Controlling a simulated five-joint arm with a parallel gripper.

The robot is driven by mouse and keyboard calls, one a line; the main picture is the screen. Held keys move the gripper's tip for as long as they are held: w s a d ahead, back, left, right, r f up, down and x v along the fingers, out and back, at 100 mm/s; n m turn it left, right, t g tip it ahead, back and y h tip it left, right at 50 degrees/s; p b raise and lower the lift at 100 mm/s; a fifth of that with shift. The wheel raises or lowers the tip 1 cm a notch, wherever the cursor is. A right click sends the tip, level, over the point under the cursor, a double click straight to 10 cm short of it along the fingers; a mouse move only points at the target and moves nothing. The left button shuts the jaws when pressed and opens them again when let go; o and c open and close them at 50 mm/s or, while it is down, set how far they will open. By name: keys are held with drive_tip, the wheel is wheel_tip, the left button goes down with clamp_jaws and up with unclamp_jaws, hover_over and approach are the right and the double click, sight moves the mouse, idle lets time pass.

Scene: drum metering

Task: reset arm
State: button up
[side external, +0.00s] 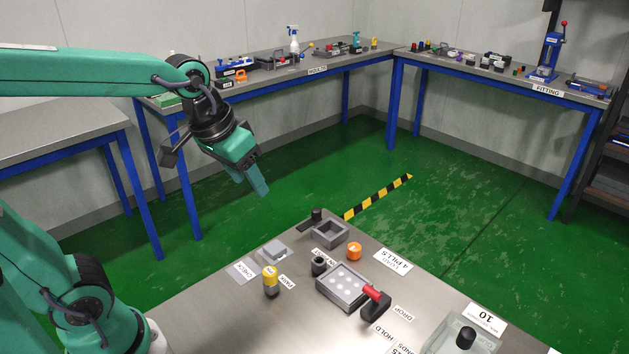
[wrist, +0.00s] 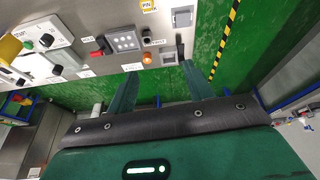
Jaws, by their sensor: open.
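My gripper (side external: 258,182) is raised in the air at the left of the side view, above the green floor and well clear of the steel work table. Its jaws point down and are empty. In the wrist view the two green fingers (wrist: 157,88) stand apart with nothing between them.
A grey open box (side external: 329,233), a black knob (side external: 320,265) and a grey block (side external: 273,250) stand on the table. A clear box (side external: 463,338) is at the front right. Blue-legged benches (side external: 290,68) with tools line the walls. The air around my gripper is free.

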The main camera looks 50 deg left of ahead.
drive_tip(key=s+a+f+t, duration=0.1)
drive_tip(key=s, duration=0.6)
drive_tip(key=shift+s+f+m, duration=0.2)
drive_tip(key=shift+s+m, duration=0.15)
drive_tip(key=shift+m, duration=0.05)
drive_tip(key=shift+a, duration=0.1)
